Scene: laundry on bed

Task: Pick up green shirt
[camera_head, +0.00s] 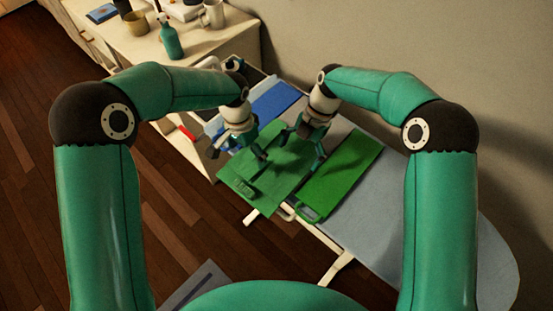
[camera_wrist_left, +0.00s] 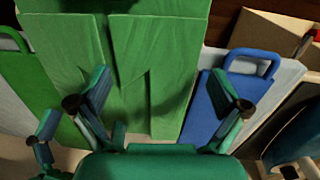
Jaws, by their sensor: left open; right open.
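The green shirt (camera_head: 270,178) lies flat, partly under my grippers in the head view. In the left wrist view the green shirt (camera_wrist_left: 150,60) fills the upper middle, with folds down its front. My left gripper (camera_head: 240,152) is open above its left part; its fingers (camera_wrist_left: 162,108) are spread wide with nothing between them. My right gripper (camera_head: 302,147) is open over the shirt's right side. Whether any fingertip touches the cloth cannot be told. The arms and grippers hide part of the shirt's far end.
A darker green panel with a handle (camera_head: 342,175) lies right of the shirt. A blue panel with a handle (camera_wrist_left: 228,98) lies on the other side. The grey ironing-board-like surface (camera_head: 400,222) is bare at right. A counter (camera_head: 135,48) holds a green bottle (camera_head: 171,40).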

